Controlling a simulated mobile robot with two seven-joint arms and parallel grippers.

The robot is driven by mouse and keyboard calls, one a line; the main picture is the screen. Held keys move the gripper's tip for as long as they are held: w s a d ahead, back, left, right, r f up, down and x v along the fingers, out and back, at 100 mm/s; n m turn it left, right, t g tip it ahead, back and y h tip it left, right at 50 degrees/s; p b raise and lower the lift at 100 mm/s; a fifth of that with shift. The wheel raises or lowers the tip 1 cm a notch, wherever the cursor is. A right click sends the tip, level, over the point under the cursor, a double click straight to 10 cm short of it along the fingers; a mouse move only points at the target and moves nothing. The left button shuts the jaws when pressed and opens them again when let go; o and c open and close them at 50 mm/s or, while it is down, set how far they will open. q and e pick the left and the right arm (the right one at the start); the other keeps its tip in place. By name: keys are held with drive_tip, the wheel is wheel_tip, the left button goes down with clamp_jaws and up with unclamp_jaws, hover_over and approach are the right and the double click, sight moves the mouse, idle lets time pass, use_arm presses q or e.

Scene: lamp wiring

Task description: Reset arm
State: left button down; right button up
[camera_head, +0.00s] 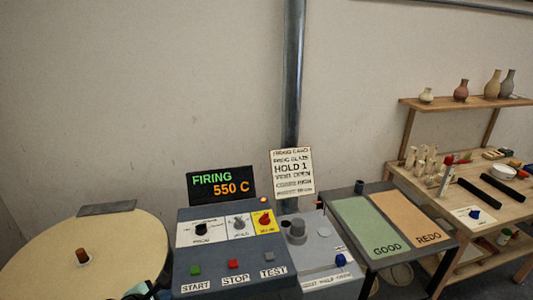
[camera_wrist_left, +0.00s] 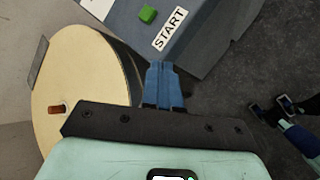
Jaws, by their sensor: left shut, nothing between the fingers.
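My left gripper (camera_wrist_left: 164,72) is shut and empty in the left wrist view. Its blue fingers are together over the floor, beside the front of the control box (camera_wrist_left: 207,30) near the START label. In the head view only a small part of my left gripper (camera_head: 147,291) shows at the bottom edge, between the round kiln lid (camera_head: 45,248) and the control box (camera_head: 234,258).
The display (camera_head: 221,185) reads FIRING 550 C. A firing card (camera_head: 293,172) stands behind a grey unit with knobs. To the right are the GOOD (camera_head: 375,225) and REDO (camera_head: 413,215) mats, then a wooden bench with vases on its shelf (camera_head: 450,104).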

use_arm(q)
drive_tip(key=s+d+f+m+g, duration=0.2)
drive_tip(key=f+m, duration=0.2)
drive_tip(key=f, duration=0.6)
drive_tip(key=s+d+f+m+g, duration=0.25)
drive_tip(key=f+m, duration=0.25)
drive_tip(key=f, duration=0.6)
drive_tip(key=s+d+f+m+g, duration=0.1)
drive_tip(key=s+d+f+m, duration=0.2)
drive_tip(key=s+f+m, duration=0.1)
drive_tip(key=s+d+f+m+g+h, duration=0.1)
drive_tip(key=s+d+f+m+g, duration=0.1)
drive_tip(key=s+f, duration=0.4)
drive_tip(key=s+d+f+m+g+h, duration=0.1)
drive_tip(key=s+d+f+m, duration=0.2)
drive_tip(key=s+f+m, duration=0.2)
drive_tip(key=s, duration=0.3)
drive_tip(key=shift+d+f+m, duration=0.3)
drive_tip(key=shift+d+m, duration=0.1)
